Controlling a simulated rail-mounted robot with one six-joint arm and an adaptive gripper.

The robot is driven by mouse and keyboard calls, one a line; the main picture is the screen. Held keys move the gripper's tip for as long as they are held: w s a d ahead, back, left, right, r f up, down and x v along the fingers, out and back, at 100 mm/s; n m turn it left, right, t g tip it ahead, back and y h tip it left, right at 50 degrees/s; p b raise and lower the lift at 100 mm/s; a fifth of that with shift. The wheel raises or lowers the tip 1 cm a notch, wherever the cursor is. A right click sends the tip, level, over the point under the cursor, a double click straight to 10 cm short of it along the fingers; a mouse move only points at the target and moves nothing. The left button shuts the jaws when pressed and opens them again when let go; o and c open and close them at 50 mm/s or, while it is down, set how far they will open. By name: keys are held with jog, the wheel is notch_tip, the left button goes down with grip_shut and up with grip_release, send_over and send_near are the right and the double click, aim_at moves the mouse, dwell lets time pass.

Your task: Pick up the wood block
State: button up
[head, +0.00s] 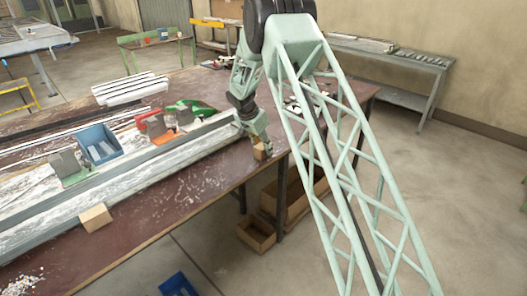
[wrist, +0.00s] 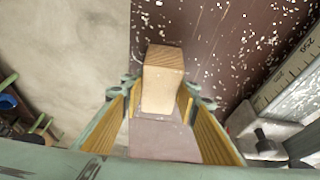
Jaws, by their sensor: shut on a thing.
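A light wood block (wrist: 162,85) stands between the two yellow-padded fingers of my gripper (wrist: 160,103) in the wrist view. The fingers are shut on its sides, and its far end shows beyond their tips. In the head view my gripper (head: 259,146) points down near the right front edge of the brown bench (head: 185,188), with the wood block (head: 261,153) at its tips. I cannot tell whether the block touches the bench top. A second wood block (head: 96,217) sits on the bench at the left, near the front edge.
A long metal profile (head: 150,167) runs along the bench behind the blocks. Behind it are a blue bin (head: 99,144), a grey clamp (head: 69,167) and green and orange tools (head: 188,109). Open boxes (head: 256,234) stand on the floor below.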

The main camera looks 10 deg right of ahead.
jog(key=shift+r, duration=0.2)
jog(key=shift+r, duration=1.65)
jog(key=shift+s+a, duration=0.25)
jog(key=shift+s, duration=0.8)
jog(key=s+a+r, duration=0.1)
jog(key=s+a, duration=0.2)
jog(key=s, duration=1)
jog(key=shift+s+a+r, duration=0.15)
jog(key=shift+a, duration=0.2)
jog(key=shift+a, duration=0.1)
jog(key=w+a+r+p, duration=0.1)
jog(key=a+r+p, duration=0.2)
jog(key=a, duration=0.6)
jog(key=w+a+r+p, duration=0.2)
jog(key=a+r+p, duration=0.1)
jog(key=a+r, duration=0.4)
jog(key=w+a+r+p, duration=0.1)
jog(key=a+r+p, duration=0.2)
jog(key=a, duration=1)
notch_tip(320, 180, up, 2)
jog(key=shift+w+a+p, duration=0.25)
jog(key=shift+w+p, duration=0.05)
jog(key=shift+w, duration=0.05)
jog(key=shift+f, duration=0.25)
